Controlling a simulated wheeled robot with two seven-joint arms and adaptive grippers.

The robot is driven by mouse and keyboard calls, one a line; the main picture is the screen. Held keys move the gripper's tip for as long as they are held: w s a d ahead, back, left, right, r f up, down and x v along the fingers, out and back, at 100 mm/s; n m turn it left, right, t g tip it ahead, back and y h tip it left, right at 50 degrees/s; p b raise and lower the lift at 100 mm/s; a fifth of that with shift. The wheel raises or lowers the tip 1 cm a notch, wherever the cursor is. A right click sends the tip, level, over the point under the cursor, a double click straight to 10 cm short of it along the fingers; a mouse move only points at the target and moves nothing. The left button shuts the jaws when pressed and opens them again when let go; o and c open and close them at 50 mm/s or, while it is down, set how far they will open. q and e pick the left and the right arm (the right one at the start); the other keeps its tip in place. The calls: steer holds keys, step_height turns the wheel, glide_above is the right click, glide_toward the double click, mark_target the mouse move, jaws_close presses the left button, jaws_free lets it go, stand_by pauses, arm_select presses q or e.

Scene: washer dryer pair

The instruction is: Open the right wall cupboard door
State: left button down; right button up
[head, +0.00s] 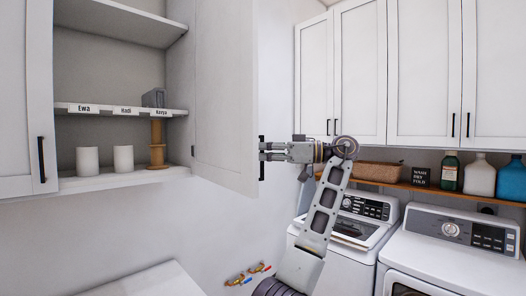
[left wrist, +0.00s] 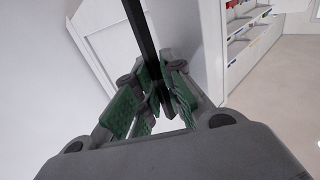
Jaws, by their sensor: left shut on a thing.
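The right wall cupboard door (head: 225,90) is white and stands swung well out from the cupboard, so the shelves show. Its black bar handle (head: 262,173) is at the lower free edge. My left gripper (head: 265,151) is shut on this handle, with the fingers pointing left. In the left wrist view the dark bar (left wrist: 138,28) runs down between the green-padded fingers of the left gripper (left wrist: 160,95). My right gripper is in neither view.
The open cupboard holds two white cups (head: 123,158), a wooden spool (head: 157,145) and a grey box (head: 154,98). The left door (head: 22,100) looks shut. A washer (head: 345,255) and dryer (head: 440,250) stand at right under white cupboards (head: 420,70) and a shelf of bottles.

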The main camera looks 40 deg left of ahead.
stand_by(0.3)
arm_select(q)
steer(key=c, duration=1.6)
jaws_free()
steer(key=shift+o, duration=0.2)
steer(key=v, duration=1.2)
steer(key=shift+m, duration=0.3)
